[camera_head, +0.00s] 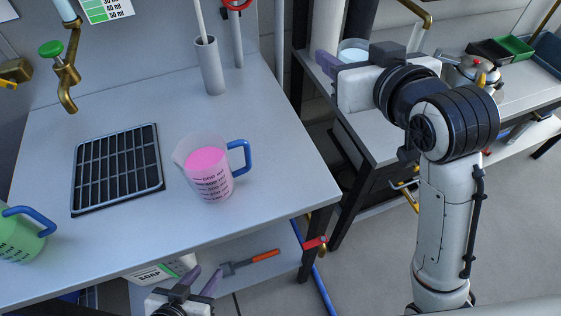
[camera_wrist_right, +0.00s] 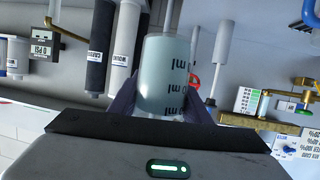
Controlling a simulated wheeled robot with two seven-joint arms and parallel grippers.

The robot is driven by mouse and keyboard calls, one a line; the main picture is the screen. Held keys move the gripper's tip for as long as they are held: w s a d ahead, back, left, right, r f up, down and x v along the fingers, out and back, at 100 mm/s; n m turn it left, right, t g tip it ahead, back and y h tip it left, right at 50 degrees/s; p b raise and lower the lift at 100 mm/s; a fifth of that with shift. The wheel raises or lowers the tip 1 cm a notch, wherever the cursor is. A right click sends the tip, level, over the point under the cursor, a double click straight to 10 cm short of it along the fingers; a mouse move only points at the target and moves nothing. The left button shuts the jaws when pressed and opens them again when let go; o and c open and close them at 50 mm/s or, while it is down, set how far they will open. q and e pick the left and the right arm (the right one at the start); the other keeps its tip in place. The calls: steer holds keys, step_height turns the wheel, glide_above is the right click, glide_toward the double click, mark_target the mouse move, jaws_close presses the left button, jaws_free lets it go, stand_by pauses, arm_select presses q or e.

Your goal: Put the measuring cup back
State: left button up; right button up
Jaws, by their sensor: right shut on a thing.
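A pale translucent measuring cup (camera_wrist_right: 165,75) with black ml marks is between the purple fingers of my right gripper (camera_wrist_right: 162,100) in the right wrist view. In the head view, my right gripper (camera_head: 338,62) is shut on this cup (camera_head: 354,48) at upper centre right, partly hidden by the gripper. I cannot tell whether it touches anything below. A blue-handled jug with pink liquid (camera_head: 208,165) stands upright on the left table. A similar jug with green liquid (camera_head: 20,238) is at the left edge, cut off. My left gripper (camera_head: 202,276) is open and empty near the table's front edge.
The grey table (camera_head: 270,195) also holds a black drain grid (camera_head: 117,168) and a grey cylinder with a rod (camera_head: 209,68). A brass tap (camera_head: 66,80) is at the back left. A second bench (camera_head: 378,135) stands to the right, with a gap between.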

steer(key=a+f+n+g+y+b, duration=0.1)
steer(key=a+f+n+g+y, duration=0.2)
steer(key=a+f, duration=0.7)
steer(key=shift+t+y, duration=0.5)
steer(key=shift+t, duration=0.1)
steer(key=shift+a+f+b, duration=0.25)
steer(key=shift+a+f, duration=0.15)
steer(key=shift+f, duration=0.95)
steer(key=shift+a+f+b, duration=0.2)
steer(key=shift+a+f, duration=0.15)
steer(key=shift+f, duration=0.95)
steer(key=shift+a+f+b, duration=0.25)
steer(key=shift+a+f, duration=0.15)
steer(key=shift+f, duration=0.95)
steer(key=shift+f, duration=0.15)
steer(key=o, duration=1.3)
steer(key=v, duration=1.2)
steer(key=shift+s, duration=0.1)
